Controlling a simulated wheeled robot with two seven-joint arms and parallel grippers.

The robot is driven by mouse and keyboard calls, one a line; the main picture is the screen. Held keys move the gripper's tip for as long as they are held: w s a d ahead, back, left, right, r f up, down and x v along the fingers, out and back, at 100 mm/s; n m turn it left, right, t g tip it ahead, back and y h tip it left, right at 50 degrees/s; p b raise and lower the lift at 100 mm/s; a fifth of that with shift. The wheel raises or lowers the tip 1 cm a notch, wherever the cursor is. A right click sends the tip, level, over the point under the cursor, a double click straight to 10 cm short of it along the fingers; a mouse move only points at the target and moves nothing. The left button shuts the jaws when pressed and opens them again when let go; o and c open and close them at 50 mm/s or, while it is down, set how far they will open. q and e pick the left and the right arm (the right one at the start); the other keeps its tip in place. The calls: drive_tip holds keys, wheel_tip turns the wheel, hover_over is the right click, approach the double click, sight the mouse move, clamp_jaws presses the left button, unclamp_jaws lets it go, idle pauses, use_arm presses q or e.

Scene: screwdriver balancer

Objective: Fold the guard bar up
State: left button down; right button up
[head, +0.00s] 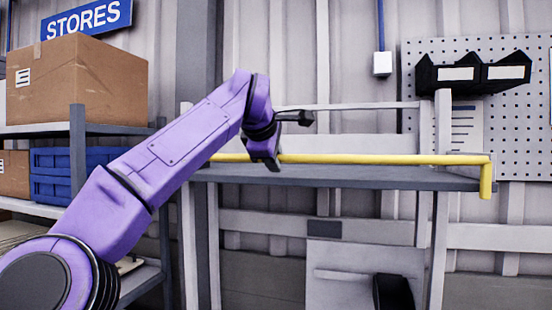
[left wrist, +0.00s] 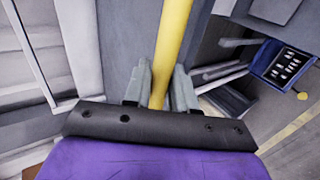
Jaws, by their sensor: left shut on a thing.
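The guard bar (head: 390,160) is a yellow tube running level across the front of a grey shelf in the head view. Its right end bends down in a short leg. My left gripper (head: 276,166) is at the bar's left part, with the purple arm coming in from the left and hiding the bar's left end. In the left wrist view the yellow bar (left wrist: 173,45) passes between the two grey fingers (left wrist: 160,88), which are shut on it. My right gripper is not in view.
The grey shelf (head: 340,180) stands behind the bar on pale posts. A cardboard box (head: 75,85) and blue crates (head: 60,175) sit on a rack at the left. Black bins (head: 470,74) hang on a pegboard at the upper right. Room in front of the bar's right part looks clear.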

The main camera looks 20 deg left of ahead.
use_arm(q)
drive_tip(key=c, duration=1.1)
unclamp_jaws()
drive_tip(key=shift+a, duration=0.1)
drive_tip(key=shift+o, duration=0.2)
drive_tip(key=shift+w+f, duration=0.1)
drive_tip(key=shift+w, duration=0.05)
drive_tip(key=v, duration=1)
drive_tip(key=shift+s, duration=0.2)
drive_tip(key=shift+a, duration=0.1)
